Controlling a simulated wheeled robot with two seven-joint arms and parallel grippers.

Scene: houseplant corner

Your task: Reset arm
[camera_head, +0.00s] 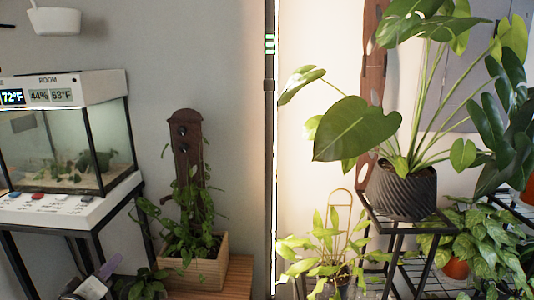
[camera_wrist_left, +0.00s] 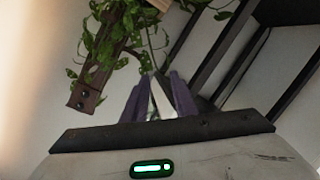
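My left gripper (camera_head: 108,268) shows at the bottom left of the head view, low in front of the aquarium stand and left of the wooden planter. In the left wrist view its two purple fingers (camera_wrist_left: 160,85) stand apart with a pale gap between them. They look open, and I see no object held. My right gripper is in neither view.
A tank (camera_head: 65,145) stands on a black-legged stand at left. A wooden planter (camera_head: 200,272) with a vine is beside it. A dark pot (camera_head: 402,192) with a large leafy plant sits on a black stand at right. A thin vertical pole (camera_head: 269,150) stands mid-view.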

